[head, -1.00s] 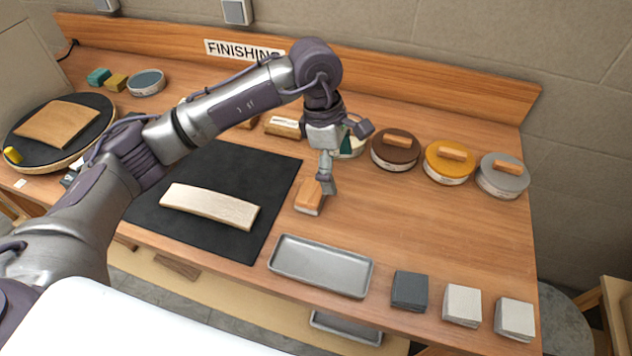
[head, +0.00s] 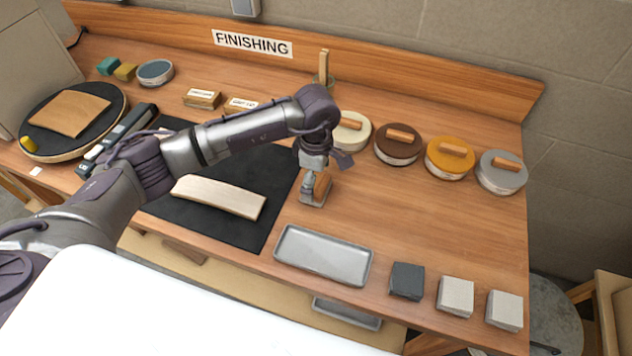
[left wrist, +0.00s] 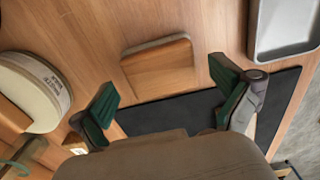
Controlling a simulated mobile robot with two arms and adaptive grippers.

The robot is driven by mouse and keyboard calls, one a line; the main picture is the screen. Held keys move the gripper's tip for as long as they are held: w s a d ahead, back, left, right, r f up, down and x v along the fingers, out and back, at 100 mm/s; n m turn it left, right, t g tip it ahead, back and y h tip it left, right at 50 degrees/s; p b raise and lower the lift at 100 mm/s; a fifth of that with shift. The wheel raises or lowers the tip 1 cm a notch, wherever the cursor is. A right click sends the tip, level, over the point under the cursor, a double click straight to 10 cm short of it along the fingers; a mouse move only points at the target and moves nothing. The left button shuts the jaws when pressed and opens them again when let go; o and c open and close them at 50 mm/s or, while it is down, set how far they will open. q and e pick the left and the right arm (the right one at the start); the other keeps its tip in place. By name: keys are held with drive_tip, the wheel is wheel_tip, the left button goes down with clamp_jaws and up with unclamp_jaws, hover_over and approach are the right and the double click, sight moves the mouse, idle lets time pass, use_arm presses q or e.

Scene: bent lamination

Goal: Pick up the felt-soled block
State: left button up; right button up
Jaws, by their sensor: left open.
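The felt-soled block (head: 323,186) is a small orange-brown wooden block with a pale grey sole edge, lying on the bench right of the black mat. My left gripper (head: 313,192) is at the block and partly hides it in the head view. In the left wrist view, the block (left wrist: 158,68) lies ahead of the open fingers of the left gripper (left wrist: 163,78), with a green-padded finger toward each side. No contact between pads and block is visible. My right gripper is not in view.
A black mat (head: 200,220) bears a pale curved wood strip (head: 218,197) to the left. A grey metal tray (head: 322,256) lies in front, with a dark block (head: 406,281) and two pale blocks to its right. Several round lidded tins (head: 398,144) stand behind right. Bench between is clear.

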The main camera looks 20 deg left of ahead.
use_arm(q)
drive_tip(key=shift+f, duration=1.3)
drive_tip(key=c, duration=1)
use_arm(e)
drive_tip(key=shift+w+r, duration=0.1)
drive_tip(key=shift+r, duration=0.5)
use_arm(q)
drive_tip(key=shift+r, duration=0.15)
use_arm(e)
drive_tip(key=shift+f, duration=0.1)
use_arm(q)
drive_tip(key=shift+r, duration=0.2)
drive_tip(key=r, duration=0.1)
drive_tip(key=r+b, duration=0.2)
drive_tip(key=shift+d+r, duration=0.25)
drive_tip(key=shift+d, duration=0.05)
drive_tip(key=d+r+b, duration=0.1)
drive_tip(key=d+r, duration=0.1)
drive_tip(key=d, duration=0.1)
drive_tip(key=d+r+b, duration=0.2)
drive_tip(key=d, duration=0.2)
drive_tip(key=d+r+b, duration=0.1)
drive_tip(key=d+r, duration=0.2)
drive_tip(key=d, duration=0.1)
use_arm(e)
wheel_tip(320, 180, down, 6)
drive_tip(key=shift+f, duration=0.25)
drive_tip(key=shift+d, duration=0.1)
